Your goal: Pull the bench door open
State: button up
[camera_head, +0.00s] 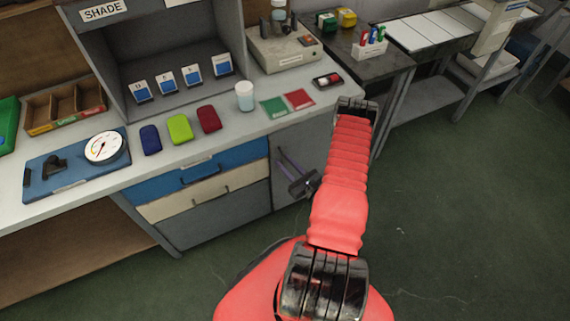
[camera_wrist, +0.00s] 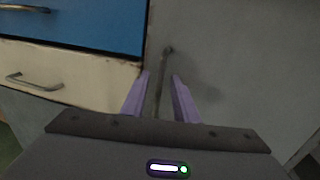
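The bench door (camera_head: 303,140) is a plain grey panel to the right of the drawers, and it looks shut. In the wrist view the door (camera_wrist: 245,75) fills the right side. Its handle (camera_wrist: 164,70) is a thin upright metal bar near the door's left edge. My gripper (camera_head: 281,153) is at the door's front. In the wrist view my gripper (camera_wrist: 160,76) has its two purple fingers apart, one on each side of the handle, with visible gaps. The handle's lower end is hidden behind the gripper body. My arm hides the door's right part in the head view.
A blue drawer (camera_head: 205,170) and a cream drawer (camera_head: 208,193) with bar handles sit just left of the door. Open green floor (camera_head: 440,220) lies to the right.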

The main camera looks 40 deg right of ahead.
jog(key=shift+c, duration=0.3)
grip_shut()
dwell(1.0)
